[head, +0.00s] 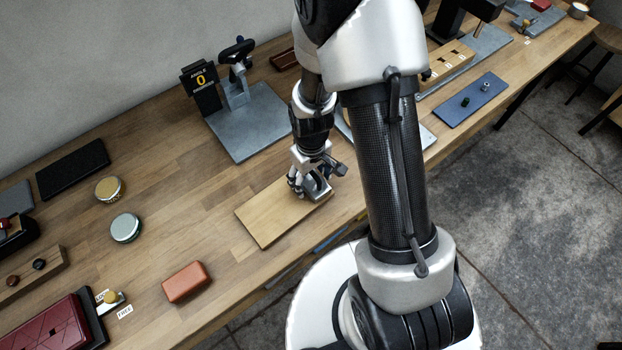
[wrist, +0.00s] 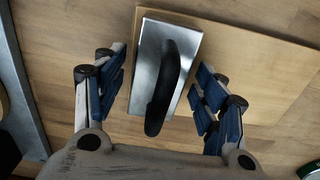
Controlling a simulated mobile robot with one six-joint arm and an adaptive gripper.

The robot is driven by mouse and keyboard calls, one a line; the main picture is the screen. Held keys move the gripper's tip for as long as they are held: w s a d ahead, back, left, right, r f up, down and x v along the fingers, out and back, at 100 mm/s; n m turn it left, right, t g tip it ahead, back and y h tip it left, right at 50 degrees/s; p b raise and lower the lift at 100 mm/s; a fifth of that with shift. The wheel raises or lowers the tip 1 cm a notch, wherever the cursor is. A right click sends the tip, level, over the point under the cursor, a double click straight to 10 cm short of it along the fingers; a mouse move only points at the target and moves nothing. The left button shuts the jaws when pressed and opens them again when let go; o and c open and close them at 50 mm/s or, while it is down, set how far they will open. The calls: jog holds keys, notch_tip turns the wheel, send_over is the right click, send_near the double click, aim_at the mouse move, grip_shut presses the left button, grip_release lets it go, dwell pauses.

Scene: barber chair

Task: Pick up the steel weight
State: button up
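The steel weight (wrist: 147,68) is a bright metal block with a black bar handle (wrist: 168,85) on top. In the wrist view it lies between my fingers, over the left part of a pale wooden board (wrist: 262,75). In the head view the weight (head: 319,187) is at the board's right end, partly hidden by my gripper (head: 311,183). My gripper is open, with its blue-padded fingers on either side of the weight. A gap shows on the left side; the right finger looks close, and I cannot tell if it touches.
A grey metal plate (head: 262,136) with a stand lies behind the board. An orange-brown box (head: 187,282) and two round tins (head: 126,228) (head: 109,189) are to the left. A blue mat (head: 470,99) lies to the right. Bare tabletop shows left of the board.

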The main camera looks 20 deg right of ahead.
grip_shut()
dwell(0.7)
